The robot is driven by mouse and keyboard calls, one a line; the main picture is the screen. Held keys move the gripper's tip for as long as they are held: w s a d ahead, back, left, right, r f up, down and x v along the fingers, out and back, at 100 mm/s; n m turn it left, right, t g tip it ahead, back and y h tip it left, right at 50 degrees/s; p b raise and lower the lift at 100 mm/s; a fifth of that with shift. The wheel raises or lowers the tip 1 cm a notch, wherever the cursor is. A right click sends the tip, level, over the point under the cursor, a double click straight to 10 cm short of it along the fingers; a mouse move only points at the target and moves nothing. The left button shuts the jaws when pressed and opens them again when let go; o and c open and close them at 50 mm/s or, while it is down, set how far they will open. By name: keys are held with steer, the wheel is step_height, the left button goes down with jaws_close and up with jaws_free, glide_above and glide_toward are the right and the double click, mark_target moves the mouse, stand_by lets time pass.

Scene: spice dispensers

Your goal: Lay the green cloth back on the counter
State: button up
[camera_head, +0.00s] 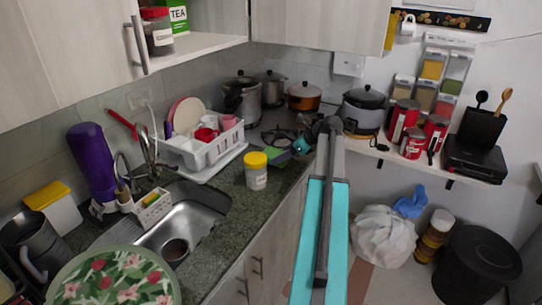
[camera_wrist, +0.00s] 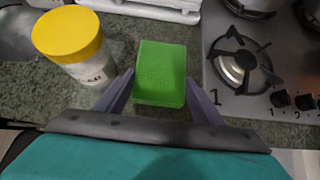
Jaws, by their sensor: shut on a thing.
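The green cloth (camera_wrist: 161,73) is a bright green, block-like piece with a textured surface. In the wrist view it sits between the two fingers of my gripper (camera_wrist: 160,92), which is shut on it. In the head view a bit of the green cloth (camera_head: 274,153) shows at the end of my gripper (camera_head: 287,152), over the counter just right of the yellow-lidded jar. The dark speckled counter (camera_wrist: 125,35) lies under and beyond the cloth. I cannot tell whether the cloth touches the counter.
A yellow-lidded jar (camera_wrist: 75,47) stands close left of my gripper; it also shows in the head view (camera_head: 256,172). The gas stove (camera_wrist: 250,75) is close on the right. A white dish rack (camera_head: 205,150) stands behind. The sink (camera_head: 190,215) is at the left front.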

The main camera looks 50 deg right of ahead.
mark_target(271, 150)
steer(key=w, duration=0.2)
steer(key=w+p, duration=0.1)
steer(key=w, duration=0.3)
steer(key=shift+a+f, duration=0.1)
steer(key=shift+f, duration=0.2)
steer(key=shift+f+p, duration=0.8)
steer(key=shift+f, duration=0.95)
steer(key=shift+f, duration=0.1)
steer(key=o, duration=1)
steer(key=b+v, duration=0.3)
steer(key=v, duration=0.9)
